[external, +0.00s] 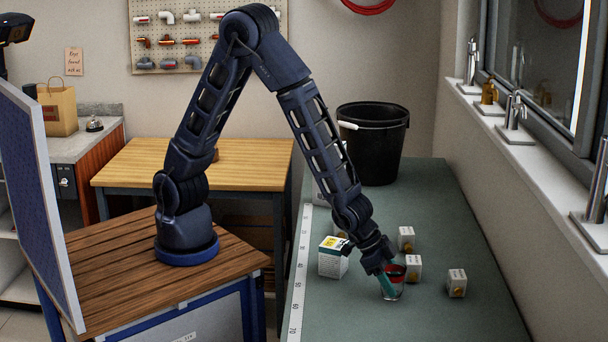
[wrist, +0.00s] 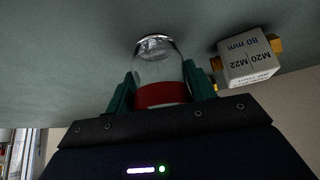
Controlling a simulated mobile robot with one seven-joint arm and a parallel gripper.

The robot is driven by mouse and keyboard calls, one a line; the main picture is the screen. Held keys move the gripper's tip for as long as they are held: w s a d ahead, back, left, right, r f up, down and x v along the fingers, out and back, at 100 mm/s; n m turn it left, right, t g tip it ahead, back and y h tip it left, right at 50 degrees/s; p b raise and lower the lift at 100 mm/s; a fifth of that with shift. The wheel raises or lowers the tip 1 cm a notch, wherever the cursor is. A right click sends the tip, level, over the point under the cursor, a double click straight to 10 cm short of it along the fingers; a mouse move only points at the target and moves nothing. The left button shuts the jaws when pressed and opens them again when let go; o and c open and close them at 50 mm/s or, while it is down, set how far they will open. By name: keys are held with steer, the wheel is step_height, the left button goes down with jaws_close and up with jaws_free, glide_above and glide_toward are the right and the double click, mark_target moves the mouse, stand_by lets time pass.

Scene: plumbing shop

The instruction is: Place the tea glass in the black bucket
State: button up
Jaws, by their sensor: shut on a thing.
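The tea glass (external: 394,291) is clear with a red band near its rim. It is at the front of the green workbench, and my gripper (external: 388,278) is shut on it from above. In the wrist view the glass (wrist: 158,66) sits between the two green fingers of my gripper (wrist: 161,93), with the red band at the fingers. I cannot tell whether its base touches the bench. The black bucket (external: 378,150) stands upright at the far end of the bench, with a white handle grip at its left rim. Its inside is mostly hidden.
A larger white-and-yellow box (external: 332,262) is left of the gripper. Small white boxes stand close by: one behind (external: 406,238), one just right (external: 413,268), one further right (external: 457,283). The green bench (external: 430,200) is clear between these boxes and the bucket.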

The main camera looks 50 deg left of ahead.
steer(key=o, duration=1)
steer(key=shift+f, duration=0.1)
steer(key=shift+s+a+r, duration=0.1)
steer(key=shift+a+r, duration=0.05)
steer(key=shift+r, duration=0.35)
steer(key=v, duration=1.1)
steer(key=shift+a, duration=0.15)
